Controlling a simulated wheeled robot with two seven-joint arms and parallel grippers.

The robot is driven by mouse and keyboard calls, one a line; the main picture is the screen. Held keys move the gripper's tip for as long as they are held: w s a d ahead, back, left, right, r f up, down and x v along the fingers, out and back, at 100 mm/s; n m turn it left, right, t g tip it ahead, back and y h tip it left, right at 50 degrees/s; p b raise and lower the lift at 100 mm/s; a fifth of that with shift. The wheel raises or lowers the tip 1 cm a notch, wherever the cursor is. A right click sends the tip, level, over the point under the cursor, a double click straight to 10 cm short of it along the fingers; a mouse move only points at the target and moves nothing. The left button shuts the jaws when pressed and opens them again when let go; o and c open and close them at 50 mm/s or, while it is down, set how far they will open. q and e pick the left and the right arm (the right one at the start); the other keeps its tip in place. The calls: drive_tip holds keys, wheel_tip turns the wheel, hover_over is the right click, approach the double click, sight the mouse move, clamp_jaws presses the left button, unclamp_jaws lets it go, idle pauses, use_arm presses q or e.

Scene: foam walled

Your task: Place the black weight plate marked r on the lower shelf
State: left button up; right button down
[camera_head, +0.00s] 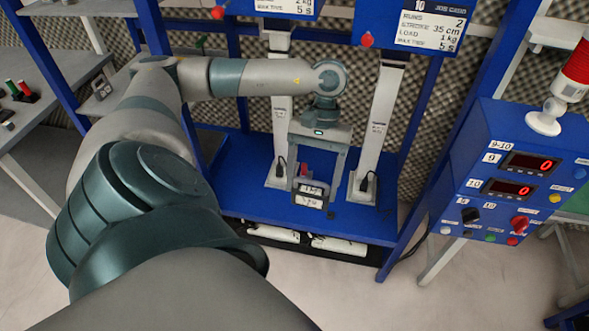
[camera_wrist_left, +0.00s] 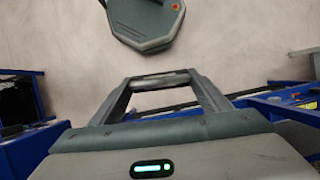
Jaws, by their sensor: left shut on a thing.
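My left gripper (camera_head: 313,182) points down above the blue lower shelf (camera_head: 245,203), between two light grey uprights. It is shut on a small dark thing with white labels (camera_head: 311,195), which looks like the black weight plate; the r mark is too small to read. I cannot tell whether the plate touches the shelf. In the left wrist view, my left gripper (camera_wrist_left: 160,84) shows with a thin edge of the held thing between its fingertips. My right gripper is not in view.
Grey uprights (camera_head: 281,130) and (camera_head: 378,125) stand close on both sides. A blue control box (camera_head: 510,175) with red displays is at the right. Blue frame posts flank the shelf. White objects (camera_head: 338,244) lie beneath it. A side table (camera_head: 40,105) is at the left.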

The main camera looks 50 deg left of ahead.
use_arm(q)
drive_tip(key=w+d+r+m+y, duration=0.1)
drive_tip(key=w+d+r+m, duration=0.1)
drive_tip(key=d, duration=0.6)
drive_tip(key=w+d+r+m+y, duration=0.1)
drive_tip(key=w+d+r+m, duration=0.1)
drive_tip(key=w+d+m, duration=0.3)
drive_tip(key=shift+d+r+g+y, duration=0.3)
drive_tip(key=shift+d+r+g, duration=0.1)
drive_tip(key=shift+d, duration=1.85)
drive_tip(key=shift+a, duration=0.1)
